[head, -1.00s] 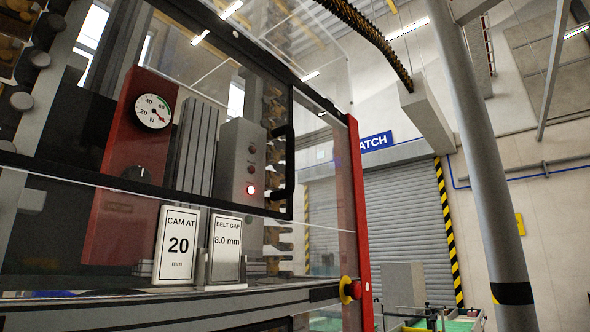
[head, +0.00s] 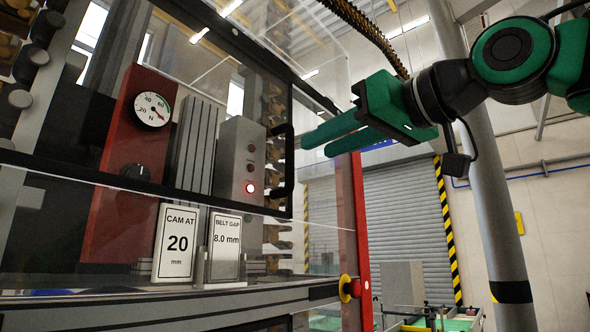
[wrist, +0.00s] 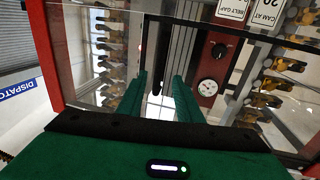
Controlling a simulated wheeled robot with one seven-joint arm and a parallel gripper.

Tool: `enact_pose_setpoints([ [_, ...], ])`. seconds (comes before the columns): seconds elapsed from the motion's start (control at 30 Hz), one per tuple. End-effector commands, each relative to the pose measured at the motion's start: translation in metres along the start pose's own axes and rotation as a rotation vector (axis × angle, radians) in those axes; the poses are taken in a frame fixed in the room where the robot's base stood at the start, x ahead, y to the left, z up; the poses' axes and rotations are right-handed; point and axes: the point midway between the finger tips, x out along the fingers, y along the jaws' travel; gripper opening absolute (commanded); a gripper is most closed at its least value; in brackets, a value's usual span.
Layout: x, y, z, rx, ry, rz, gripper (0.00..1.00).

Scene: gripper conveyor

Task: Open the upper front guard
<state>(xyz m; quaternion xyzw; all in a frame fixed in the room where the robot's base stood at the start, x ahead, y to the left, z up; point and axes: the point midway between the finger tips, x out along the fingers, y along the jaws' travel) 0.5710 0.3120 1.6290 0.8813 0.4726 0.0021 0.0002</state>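The upper front guard is a clear panel in a black frame (head: 200,197), and it appears shut across the machine front. Its black bar handle (head: 291,170) stands at the guard's right edge. My green gripper (head: 308,142) comes in from the right, with its fingertips close to the handle's right side in the head view. In the wrist view, the two fingers (wrist: 159,88) are spread apart, with nothing held. The dark handle (wrist: 157,82) shows between them there, seen nearly end-on. I cannot tell how much depth lies between fingertips and handle.
Behind the guard are a red panel with a gauge (head: 152,110) and a grey box with a lit red lamp (head: 242,160). A red post (head: 359,215) with an emergency stop button (head: 351,289) edges the machine. A grey pole (head: 490,190) stands at right.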

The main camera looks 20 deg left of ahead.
Motion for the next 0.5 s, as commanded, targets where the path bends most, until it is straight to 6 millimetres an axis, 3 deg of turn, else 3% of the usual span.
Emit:
enact_pose_setpoints([
  [0.5,0.083,0.001,0.003,0.001,-0.005,0.001,0.33],
])
